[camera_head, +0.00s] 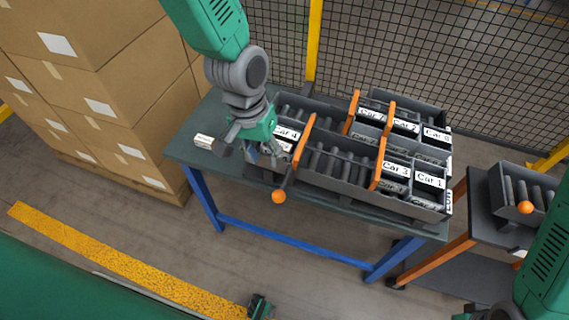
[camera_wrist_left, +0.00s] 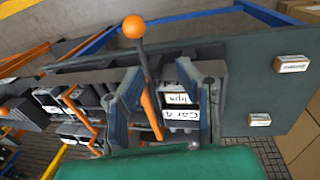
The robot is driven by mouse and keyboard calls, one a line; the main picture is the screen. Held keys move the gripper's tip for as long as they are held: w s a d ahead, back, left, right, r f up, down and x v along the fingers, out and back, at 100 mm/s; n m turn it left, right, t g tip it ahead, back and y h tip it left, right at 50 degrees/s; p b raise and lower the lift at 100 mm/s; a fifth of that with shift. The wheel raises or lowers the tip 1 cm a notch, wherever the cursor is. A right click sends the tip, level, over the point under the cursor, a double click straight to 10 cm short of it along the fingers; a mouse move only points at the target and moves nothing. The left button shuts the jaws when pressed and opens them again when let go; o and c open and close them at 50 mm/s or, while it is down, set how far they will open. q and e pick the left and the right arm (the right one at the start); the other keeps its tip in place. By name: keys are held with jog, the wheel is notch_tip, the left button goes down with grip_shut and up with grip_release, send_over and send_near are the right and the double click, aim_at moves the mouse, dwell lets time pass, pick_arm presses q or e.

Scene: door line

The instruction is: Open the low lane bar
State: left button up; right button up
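The low lane bar (camera_head: 303,139) is orange and stands between the Car 4 lane and the grey trays to its right. A dark lever with an orange ball (camera_head: 278,196) sticks out towards the front from its lower end. My left gripper (camera_head: 262,158) is over the front of the Car 4 lane, left of the lever. In the left wrist view its fingers (camera_wrist_left: 165,98) are apart, with the lever (camera_wrist_left: 143,65) and the Car 4 box (camera_wrist_left: 181,105) showing between them. I cannot tell whether they touch the lever. My right gripper is mostly cut off at the bottom edge.
The trays stand on a dark table (camera_head: 195,130) with blue legs. A small labelled box (camera_head: 204,141) lies at its left end. Cardboard boxes (camera_head: 90,80) stand left, mesh fence (camera_head: 470,60) behind. A cart (camera_head: 480,205) with another orange-ball lever is at right.

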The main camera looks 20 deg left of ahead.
pick_arm(q)
notch_tip(320, 180, up, 6)
jog(key=f, duration=0.1)
send_over(287, 176)
jog(key=a, duration=0.2)
jog(key=f, duration=0.4)
jog(key=d+f, duration=0.1)
jog(key=f, duration=0.6)
jog(key=shift+d+f, duration=0.35)
jog(key=shift+d+f+p, duration=0.2)
jog(key=shift+f+p, duration=0.1)
jog(key=shift+f, duration=0.2)
jog(key=shift+w, duration=0.1)
jog(key=shift+a, duration=0.15)
grip_shut()
